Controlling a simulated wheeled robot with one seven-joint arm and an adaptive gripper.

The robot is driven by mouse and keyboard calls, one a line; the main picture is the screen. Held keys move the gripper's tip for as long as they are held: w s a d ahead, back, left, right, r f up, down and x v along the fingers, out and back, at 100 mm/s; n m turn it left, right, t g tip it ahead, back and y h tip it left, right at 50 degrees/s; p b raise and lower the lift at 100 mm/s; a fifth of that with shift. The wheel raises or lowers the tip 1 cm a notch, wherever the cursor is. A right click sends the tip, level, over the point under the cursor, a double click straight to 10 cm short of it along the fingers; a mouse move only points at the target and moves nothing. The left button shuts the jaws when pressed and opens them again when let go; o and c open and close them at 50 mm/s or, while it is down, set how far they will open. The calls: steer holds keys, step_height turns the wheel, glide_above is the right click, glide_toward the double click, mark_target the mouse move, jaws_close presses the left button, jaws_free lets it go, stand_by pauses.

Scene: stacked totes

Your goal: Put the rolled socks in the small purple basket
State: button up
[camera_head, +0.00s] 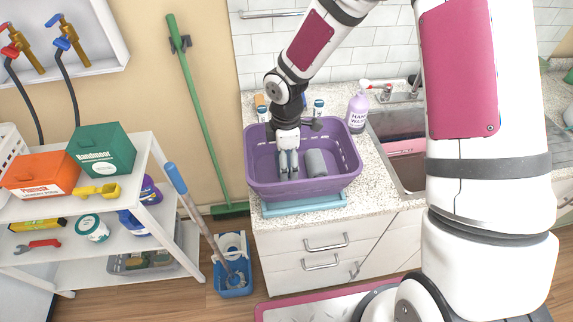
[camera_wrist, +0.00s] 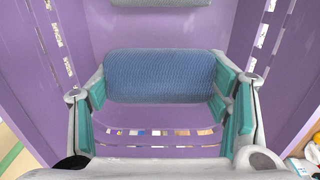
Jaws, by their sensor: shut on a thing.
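The purple basket (camera_head: 308,188) stands on the counter on top of a flat light-blue thing (camera_head: 305,206). My gripper (camera_head: 289,172) reaches down inside the basket, left of its middle. In the wrist view my gripper (camera_wrist: 160,95) is shut on a blue ribbed roll, the rolled socks (camera_wrist: 160,77), held crosswise between the teal finger pads. The basket's purple walls and floor (camera_wrist: 110,40) surround it there. I cannot tell whether the blue roll touches the floor. A grey roll (camera_head: 316,163) lies in the basket to the right of my gripper, and its edge shows in the wrist view (camera_wrist: 145,3).
A hand wash bottle (camera_head: 358,110) stands behind the basket's right corner, and the sink (camera_head: 400,155) is to the right. Small bottles stand behind the basket. A white shelf (camera_head: 150,160) with boxes is at the left. A green broom (camera_head: 190,100) leans on the wall.

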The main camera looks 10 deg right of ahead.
steer(key=shift+f, duration=1.1)
steer(key=shift+f, duration=0.15)
steer(key=o, duration=1.2)
steer(key=shift+o, duration=0.2)
step_height(320, 180, up, 12)
steer(key=shift+r+b, duration=0.25)
steer(key=shift+b, duration=0.3)
